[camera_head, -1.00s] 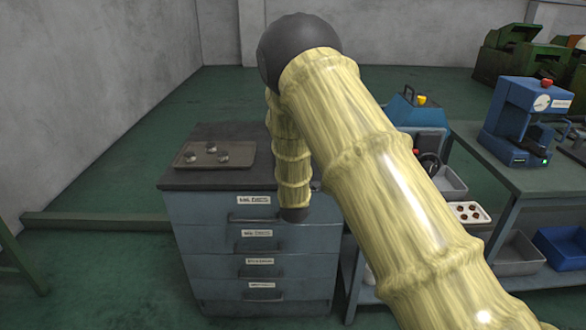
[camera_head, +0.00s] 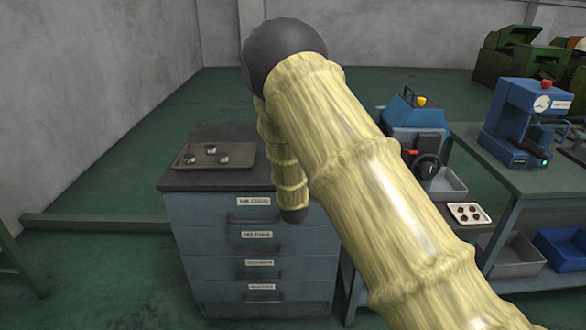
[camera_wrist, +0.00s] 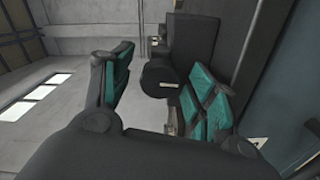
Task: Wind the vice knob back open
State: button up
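A black handwheel (camera_head: 426,166) with a small red-brown knob (camera_head: 411,152) is on the front of a blue machine (camera_head: 408,113), just right of my arm. I cannot tell if this is the vice knob; my arm hides part of the machine. My gripper is hidden in the head view. In the wrist view my gripper (camera_wrist: 158,75) has its teal-padded fingers apart, with nothing clearly held. A dark block with a short black round part (camera_wrist: 160,77) shows beyond and between the fingers; I cannot tell what it is or whether they touch it.
A drawer cabinet (camera_head: 255,243) stands at the middle, with a tray (camera_head: 185,158) of small metal parts on top. At the right, a bench (camera_head: 530,170) holds a blue press (camera_head: 522,115). A white tray (camera_head: 481,224) and a blue bin (camera_head: 560,247) are lower.

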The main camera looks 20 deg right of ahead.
jog(key=shift+s, duration=0.1)
jog(key=v, duration=1.2)
